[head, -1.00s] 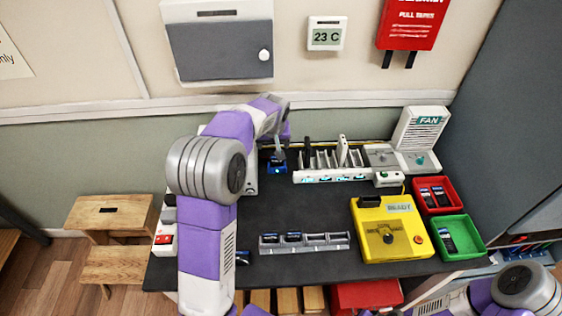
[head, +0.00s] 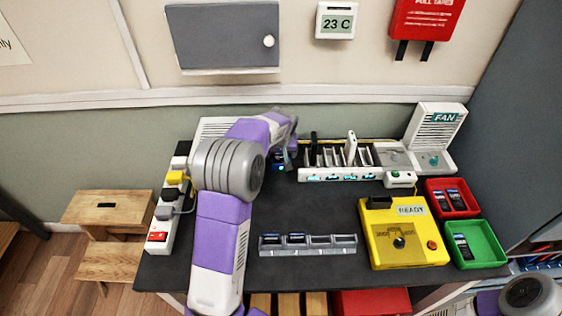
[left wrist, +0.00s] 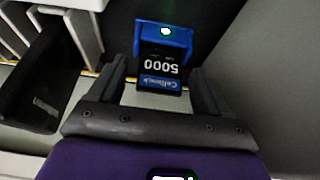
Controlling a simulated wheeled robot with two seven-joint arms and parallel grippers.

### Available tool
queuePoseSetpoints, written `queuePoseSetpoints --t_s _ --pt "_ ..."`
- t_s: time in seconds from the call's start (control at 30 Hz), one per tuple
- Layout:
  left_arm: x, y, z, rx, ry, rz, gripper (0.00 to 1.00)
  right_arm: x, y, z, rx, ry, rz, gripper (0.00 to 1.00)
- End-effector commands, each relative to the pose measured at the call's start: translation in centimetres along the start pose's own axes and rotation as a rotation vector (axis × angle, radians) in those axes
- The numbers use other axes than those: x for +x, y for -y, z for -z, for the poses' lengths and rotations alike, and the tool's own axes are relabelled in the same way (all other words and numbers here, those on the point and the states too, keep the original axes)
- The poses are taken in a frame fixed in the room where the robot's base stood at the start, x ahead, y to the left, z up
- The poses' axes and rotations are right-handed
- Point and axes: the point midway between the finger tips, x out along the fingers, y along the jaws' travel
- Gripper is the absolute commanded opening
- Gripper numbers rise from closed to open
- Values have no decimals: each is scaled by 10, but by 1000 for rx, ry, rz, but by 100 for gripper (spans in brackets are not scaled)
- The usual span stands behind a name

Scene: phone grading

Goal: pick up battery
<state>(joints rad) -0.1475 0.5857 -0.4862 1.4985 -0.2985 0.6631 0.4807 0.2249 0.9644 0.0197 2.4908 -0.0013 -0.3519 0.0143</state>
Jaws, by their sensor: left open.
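A black battery with a blue label reading 5000 (left wrist: 160,68) stands in a blue holder (left wrist: 163,35) with a green light, in the left wrist view. My left gripper (left wrist: 160,80) is open, its fingers on either side of the battery with gaps showing. In the head view the holder (head: 279,165) shows at the back of the table, and my left gripper (head: 287,150) is over it, partly hidden by its own arm. The battery itself is mostly hidden there. Of my right arm only a part shows at the lower right; its gripper is out of view.
A rack with upright slots (head: 340,174) stands just right of the holder. A grey tray (head: 346,246) with batteries lies in front. A yellow tester (head: 408,252), red bin (head: 436,206) and green bin (head: 493,256) are to the right. The middle of the dark table is clear.

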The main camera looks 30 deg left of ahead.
Motion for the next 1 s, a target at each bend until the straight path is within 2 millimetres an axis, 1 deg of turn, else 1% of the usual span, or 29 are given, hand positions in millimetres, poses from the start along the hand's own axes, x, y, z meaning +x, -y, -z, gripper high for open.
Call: queuePoseSetpoints --t_s 0.17,0.2,0.47,0.5,0.6,0.83,0.93,1.0 --pt "0 -1 1 1 -2 -2 78 0 0 0 0 0 0 0" --pt "0 -1 1 1 -2 -2 76 0 0 0 0 0 0 0" --pt "0 0 1 1 -1 -1 36 0 0 0 0 0 0 0" --pt "0 0 1 1 -1 -1 30 0 0 0 0 0 0 0" --pt "0 0 1 1 -2 -1 17 0 0 0 0 0 0 0" --pt "-2 -1 2 1 -2 -2 17 -1 0 0 0 0 0 0" --pt "-12 -1 6 1 -4 -2 17 -5 2 0 0 0 0 0" --pt "-24 -1 11 1 -5 -3 17 -9 4 0 0 0 0 0"
